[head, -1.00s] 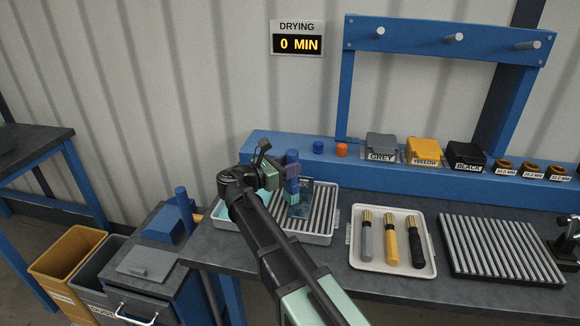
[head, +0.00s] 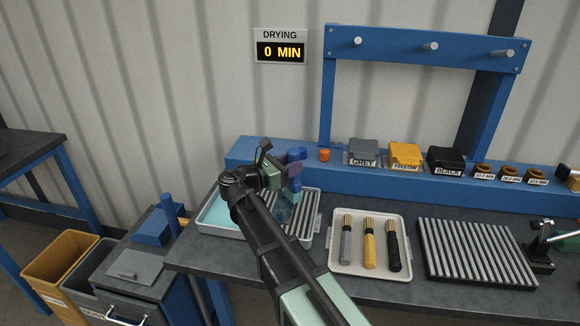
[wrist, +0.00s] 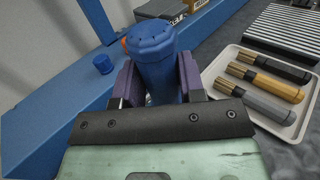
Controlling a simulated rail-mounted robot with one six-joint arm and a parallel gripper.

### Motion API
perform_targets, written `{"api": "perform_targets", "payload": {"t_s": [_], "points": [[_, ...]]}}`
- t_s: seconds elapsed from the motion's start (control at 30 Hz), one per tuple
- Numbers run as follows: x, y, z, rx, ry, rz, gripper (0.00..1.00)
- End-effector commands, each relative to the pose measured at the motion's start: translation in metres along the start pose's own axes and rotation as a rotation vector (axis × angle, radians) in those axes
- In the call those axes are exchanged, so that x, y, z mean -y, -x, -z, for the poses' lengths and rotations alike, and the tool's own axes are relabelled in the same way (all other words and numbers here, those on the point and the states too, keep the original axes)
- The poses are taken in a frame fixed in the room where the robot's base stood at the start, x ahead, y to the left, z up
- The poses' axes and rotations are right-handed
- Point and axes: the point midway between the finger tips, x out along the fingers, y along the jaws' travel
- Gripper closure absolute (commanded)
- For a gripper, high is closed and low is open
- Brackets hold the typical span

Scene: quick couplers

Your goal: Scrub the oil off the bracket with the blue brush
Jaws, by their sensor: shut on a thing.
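My gripper (head: 287,170) is shut on the blue brush (wrist: 153,55), whose round blue handle stands upright between the purple finger pads in the wrist view. In the head view the lower blue part of the brush (head: 296,186) hangs over the right, ribbed side of a white tray (head: 317,222). The bracket (head: 283,210) appears as a dark bluish plate on those ribs, mostly hidden by my arm. I cannot tell whether the bristles touch it, and any oil on it is not visible.
Grey, yellow and black labelled boxes (head: 404,155) stand on the blue ledge behind. A second tray (head: 340,262) holds grey, yellow and black-handled brushes to the right. A ribbed rack (head: 475,250) lies beyond. Bins (head: 58,270) stand at lower left.

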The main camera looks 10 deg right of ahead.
Motion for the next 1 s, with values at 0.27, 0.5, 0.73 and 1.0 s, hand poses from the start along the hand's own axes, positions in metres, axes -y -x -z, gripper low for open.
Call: {"api": "perform_targets", "payload": {"t_s": [0.27,0.5,0.73,1.0], "points": [[0.001,-0.002,-0.030,0.000,0.000,0.003,0.94],[0.001,-0.003,-0.046,0.000,0.000,0.005,0.94],[0.001,-0.003,-0.045,0.000,0.000,0.005,0.94],[0.001,-0.003,-0.045,0.000,0.000,0.005,0.94]]}}
